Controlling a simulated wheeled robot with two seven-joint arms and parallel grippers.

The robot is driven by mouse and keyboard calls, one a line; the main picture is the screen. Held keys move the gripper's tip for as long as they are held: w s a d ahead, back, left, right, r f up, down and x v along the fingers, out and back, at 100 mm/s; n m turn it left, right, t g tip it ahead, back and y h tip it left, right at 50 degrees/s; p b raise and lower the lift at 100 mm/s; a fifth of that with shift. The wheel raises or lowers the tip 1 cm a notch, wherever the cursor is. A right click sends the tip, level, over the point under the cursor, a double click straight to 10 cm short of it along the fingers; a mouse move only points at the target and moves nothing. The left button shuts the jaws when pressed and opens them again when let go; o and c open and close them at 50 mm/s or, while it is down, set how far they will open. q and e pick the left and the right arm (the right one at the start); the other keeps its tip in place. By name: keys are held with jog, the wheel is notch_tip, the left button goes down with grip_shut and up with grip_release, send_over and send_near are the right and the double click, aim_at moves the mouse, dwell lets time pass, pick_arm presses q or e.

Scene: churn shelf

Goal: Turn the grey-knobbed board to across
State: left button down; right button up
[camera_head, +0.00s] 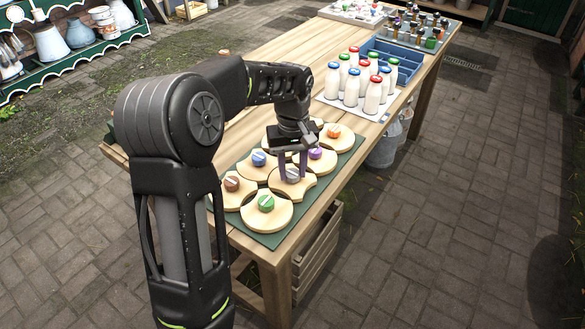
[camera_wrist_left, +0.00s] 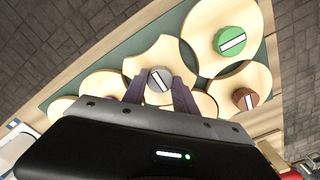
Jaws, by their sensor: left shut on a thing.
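The grey-knobbed board (camera_head: 294,190) is a pale wooden piece with scooped sides, lying among other boards on a green mat. Its grey knob (camera_head: 292,174) has a white bar and also shows in the left wrist view (camera_wrist_left: 160,78). My left gripper (camera_head: 293,171) points down over this board, with its two purple-grey fingers on either side of the knob, shut on it. In the left wrist view the fingers (camera_wrist_left: 160,92) flank the knob. The gripper hides part of the boards behind it. My right gripper is not in view.
Boards with green (camera_head: 266,203), brown (camera_head: 232,183), blue (camera_head: 258,158), purple (camera_head: 315,153) and orange (camera_head: 334,131) knobs surround it closely on the green mat (camera_head: 347,168). Milk bottles (camera_head: 372,95) and a blue crate (camera_head: 409,61) stand farther back on the table.

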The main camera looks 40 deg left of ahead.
aim_at(293, 173)
pick_arm(q)
jog(key=c, duration=1)
grip_release()
jog(key=shift+o, duration=0.2)
jog(key=shift+r, duration=0.1)
notch_tip(293, 173, up, 8)
jog(key=shift+f, duration=0.2)
